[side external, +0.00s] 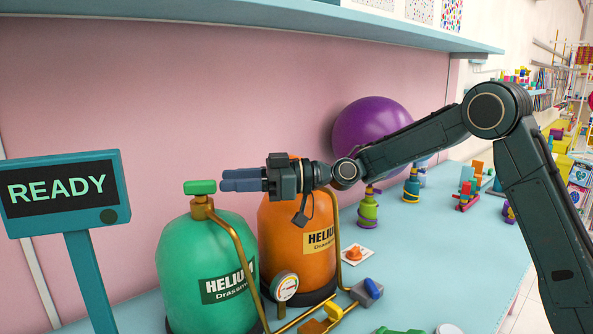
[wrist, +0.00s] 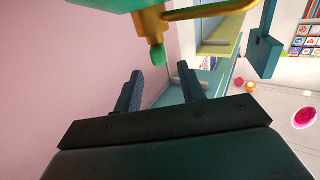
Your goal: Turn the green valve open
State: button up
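The green valve (side external: 200,187) is a small green handle on a brass neck on top of the green helium tank (side external: 205,262). It also shows in the wrist view (wrist: 158,55), where the picture looks upside down, with the brass neck and pipe above it. My gripper (side external: 223,180) points left in the side view, its fingertips close to the valve's right side. In the wrist view its two fingers (wrist: 158,80) are apart with nothing between them. The valve appears just beyond the fingertips, lined up with the gap.
An orange helium tank (side external: 297,242) stands beside the green one, under my gripper. A brass pipe (side external: 243,258) and a gauge (side external: 284,287) are in front. A sign reading READY (side external: 62,190) stands at left. A purple balloon (side external: 370,132) is behind my arm.

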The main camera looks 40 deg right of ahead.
aim_at(196, 181)
jog(key=x, duration=0.7)
jog(key=shift+w+a, duration=0.15)
jog(key=shift+a, duration=0.05)
grip_shut()
